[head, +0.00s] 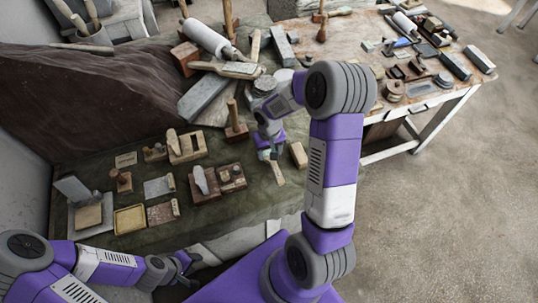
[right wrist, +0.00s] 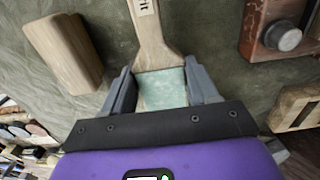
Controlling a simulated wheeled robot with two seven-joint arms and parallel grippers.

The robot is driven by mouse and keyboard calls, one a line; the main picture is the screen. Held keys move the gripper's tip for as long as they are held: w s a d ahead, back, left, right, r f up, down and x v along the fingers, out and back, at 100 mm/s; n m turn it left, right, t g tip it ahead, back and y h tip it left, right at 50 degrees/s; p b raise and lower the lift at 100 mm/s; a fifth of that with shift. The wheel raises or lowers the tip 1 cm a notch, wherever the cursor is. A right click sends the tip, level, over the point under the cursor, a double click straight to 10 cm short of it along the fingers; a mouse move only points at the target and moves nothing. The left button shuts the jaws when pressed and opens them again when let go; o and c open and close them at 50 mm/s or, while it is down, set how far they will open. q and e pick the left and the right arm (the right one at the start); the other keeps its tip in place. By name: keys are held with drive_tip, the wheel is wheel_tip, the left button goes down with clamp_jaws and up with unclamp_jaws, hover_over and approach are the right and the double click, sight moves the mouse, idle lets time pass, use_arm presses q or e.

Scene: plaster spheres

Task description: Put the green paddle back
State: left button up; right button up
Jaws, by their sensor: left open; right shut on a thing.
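The green paddle has a pale wooden handle and a green flat part, seen in the right wrist view (right wrist: 162,92). My right gripper (right wrist: 162,85) is shut on it, with one finger at each side of the green part. The handle points away from the gripper, toward the top of that view. In the head view the paddle's handle (head: 277,174) shows below my right gripper (head: 268,152), over the green cloth. The fingers hide part of the paddle there. My left gripper (head: 187,264) is open and empty, low in the head view near the table's front edge.
A wooden block (head: 298,155) lies right of the paddle, and a brown block with a metal knob (head: 231,177) lies left. A yellow tray (head: 129,219) and several small tools cover the cloth's left side. An upright wooden handle on a base (head: 236,128) stands behind.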

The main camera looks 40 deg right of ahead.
wheel_tip(320, 180, down, 3)
drive_tip(key=shift+r, duration=0.2)
drive_tip(key=shift+f, duration=0.15)
drive_tip(key=shift+f, duration=0.1)
drive_tip(key=o, duration=0.6)
drive_tip(key=shift+f+b, duration=0.1)
drive_tip(key=shift+b, duration=0.2)
drive_tip(key=o, duration=0.5)
drive_tip(key=shift+r, duration=0.2)
